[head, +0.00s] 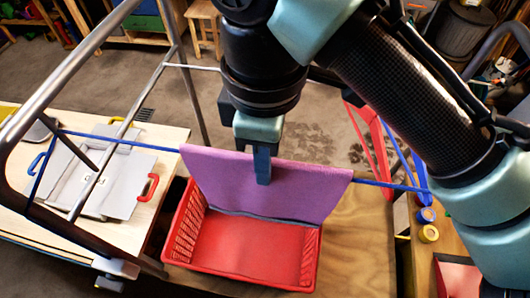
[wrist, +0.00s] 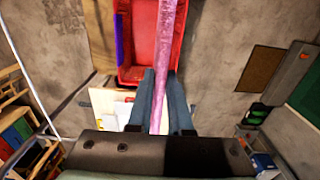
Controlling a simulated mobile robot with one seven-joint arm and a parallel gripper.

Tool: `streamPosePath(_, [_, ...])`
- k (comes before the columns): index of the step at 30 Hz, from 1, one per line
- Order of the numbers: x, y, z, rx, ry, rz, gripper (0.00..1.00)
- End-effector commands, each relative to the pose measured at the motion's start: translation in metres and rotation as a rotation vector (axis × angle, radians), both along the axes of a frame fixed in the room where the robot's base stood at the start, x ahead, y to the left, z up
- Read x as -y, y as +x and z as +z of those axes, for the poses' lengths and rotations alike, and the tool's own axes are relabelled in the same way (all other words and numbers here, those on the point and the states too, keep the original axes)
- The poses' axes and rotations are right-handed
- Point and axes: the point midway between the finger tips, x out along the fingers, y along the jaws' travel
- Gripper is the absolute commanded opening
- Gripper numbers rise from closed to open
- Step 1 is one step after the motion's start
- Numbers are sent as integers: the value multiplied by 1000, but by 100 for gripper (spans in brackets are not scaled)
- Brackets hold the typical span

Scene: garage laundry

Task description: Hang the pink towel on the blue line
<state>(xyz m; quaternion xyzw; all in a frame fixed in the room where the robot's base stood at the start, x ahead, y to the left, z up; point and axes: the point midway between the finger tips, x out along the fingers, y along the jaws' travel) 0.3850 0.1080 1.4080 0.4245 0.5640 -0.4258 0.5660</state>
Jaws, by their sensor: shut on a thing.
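The pink towel (head: 305,190), purplish-pink in the head view, hangs as a broad sheet over the red basket. My gripper (head: 263,180) points down and is shut on the middle of its top edge. The blue line (head: 390,185) emerges at both upper corners of the towel; the towel hides the stretch between. I cannot tell whether the towel lies over the line or just in front of it. In the wrist view the towel (wrist: 171,35) is a thin strip seen edge-on, between the two fingers of my gripper (wrist: 162,78). I cannot make out the line there.
The red basket (head: 310,262) stands below on a wooden surface. A metal frame (head: 102,165) carries the line's left end. Tape rolls (head: 428,233) lie at right, beneath my arm.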

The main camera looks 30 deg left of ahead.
Motion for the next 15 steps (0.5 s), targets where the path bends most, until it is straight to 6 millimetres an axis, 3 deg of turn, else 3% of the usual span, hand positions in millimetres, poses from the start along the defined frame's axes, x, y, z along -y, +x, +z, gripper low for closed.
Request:
streamPosePath(11, [0, 0, -3, 0, 0, 0, 0])
streamPosePath(12, [0, 0, -3, 0, 0, 0, 19])
streamPosePath(15, [0, 0, -3, 0, 0, 0, 37])
